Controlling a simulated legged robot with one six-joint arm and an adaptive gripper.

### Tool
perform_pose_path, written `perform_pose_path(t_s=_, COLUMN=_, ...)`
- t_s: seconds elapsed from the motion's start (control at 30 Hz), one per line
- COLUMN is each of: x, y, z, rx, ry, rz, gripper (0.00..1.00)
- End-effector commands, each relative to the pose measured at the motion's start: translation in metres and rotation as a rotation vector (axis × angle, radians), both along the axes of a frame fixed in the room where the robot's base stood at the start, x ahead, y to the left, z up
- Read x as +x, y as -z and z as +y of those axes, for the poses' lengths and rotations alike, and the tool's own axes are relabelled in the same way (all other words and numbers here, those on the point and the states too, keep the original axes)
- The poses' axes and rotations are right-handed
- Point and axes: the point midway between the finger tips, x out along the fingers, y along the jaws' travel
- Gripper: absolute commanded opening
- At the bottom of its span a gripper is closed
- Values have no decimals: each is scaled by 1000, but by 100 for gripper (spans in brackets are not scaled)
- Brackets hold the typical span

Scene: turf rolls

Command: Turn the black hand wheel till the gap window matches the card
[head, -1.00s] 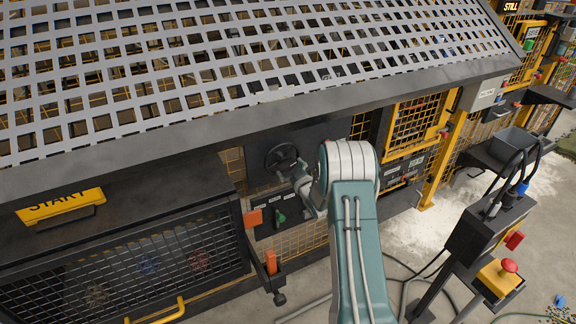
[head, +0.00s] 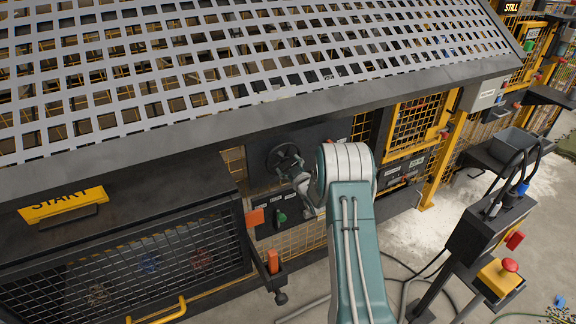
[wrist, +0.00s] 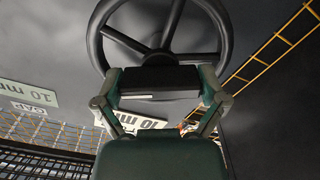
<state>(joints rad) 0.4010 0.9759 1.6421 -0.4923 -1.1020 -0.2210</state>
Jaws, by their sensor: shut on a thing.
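The black hand wheel (head: 284,157) is mounted on a dark panel, left of my arm in the head view. In the wrist view the wheel (wrist: 160,50) fills the top, with its rim and spokes showing. My gripper (head: 297,176) is at the wheel's lower edge. In the wrist view my gripper (wrist: 162,82) has its fingers on either side of a black part at the wheel's lower rim, shut on it. A white 10 mm plate (wrist: 28,92) is at left, above a small GAP label (wrist: 29,109). Another 10 mm plate (wrist: 140,121) is partly hidden behind my gripper.
A green knob (head: 281,216) and orange parts (head: 255,218) sit below the wheel. A mesh guard (head: 130,265) stands left. The perforated cover (head: 230,70) overhangs above.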

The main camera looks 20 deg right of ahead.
Motion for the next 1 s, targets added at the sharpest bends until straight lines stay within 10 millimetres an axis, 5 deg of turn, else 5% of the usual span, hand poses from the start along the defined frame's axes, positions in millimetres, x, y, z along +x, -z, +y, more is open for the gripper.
perform_pose_path(t_s=0.27, x=0, y=2, z=0, rx=-11, ry=1, rz=4, gripper=30)
perform_pose_path(t_s=0.3, x=0, y=2, z=0, rx=-11, ry=1, rz=4, gripper=96)
perform_pose_path(t_s=0.33, x=0, y=2, z=0, rx=-11, ry=1, rz=5, gripper=100)
perform_pose_path(t_s=0.77, x=-4, y=1, z=0, rx=-11, ry=1, rz=2, gripper=100)
perform_pose_path(t_s=1.0, x=-41, y=1, z=-2, rx=-10, ry=2, rz=4, gripper=100)
